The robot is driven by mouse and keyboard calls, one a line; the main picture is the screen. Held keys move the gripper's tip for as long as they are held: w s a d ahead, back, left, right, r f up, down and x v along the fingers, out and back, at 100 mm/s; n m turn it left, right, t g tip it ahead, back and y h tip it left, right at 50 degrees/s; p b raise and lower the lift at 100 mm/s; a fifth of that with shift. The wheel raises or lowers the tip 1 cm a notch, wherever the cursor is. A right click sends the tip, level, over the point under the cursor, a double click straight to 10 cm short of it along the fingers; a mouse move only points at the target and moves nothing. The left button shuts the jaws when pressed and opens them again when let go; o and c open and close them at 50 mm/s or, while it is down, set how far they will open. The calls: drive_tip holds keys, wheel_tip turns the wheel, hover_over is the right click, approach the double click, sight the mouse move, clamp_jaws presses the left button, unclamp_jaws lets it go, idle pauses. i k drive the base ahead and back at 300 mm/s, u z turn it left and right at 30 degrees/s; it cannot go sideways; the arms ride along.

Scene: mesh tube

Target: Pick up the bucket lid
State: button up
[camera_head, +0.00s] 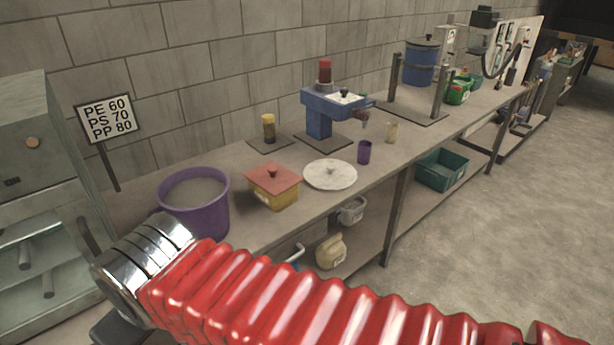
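A white round lid (330,175) with a small knob in its middle lies flat on the workbench, right of the yellow box with the red lid. It looks like the bucket lid. An open purple bucket (194,203) stands at the bench's left end, with pale contents inside. My red ribbed arm crosses the bottom of the view, with a silver ringed section at its left end beside the bucket. My gripper's fingers do not show, and nothing held can be seen. The lid is clear of my arm.
The yellow box with a red lid (273,187) stands between bucket and lid. A purple cup (364,152) and a blue machine (330,112) stand behind the lid. A glass-fronted cabinet (40,200) is at left. Open floor (500,240) lies right of the bench.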

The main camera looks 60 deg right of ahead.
sight(326, 175)
drive_tip(key=u, duration=1.55)
drive_tip(key=k, duration=1.25)
drive_tip(key=z, duration=2)
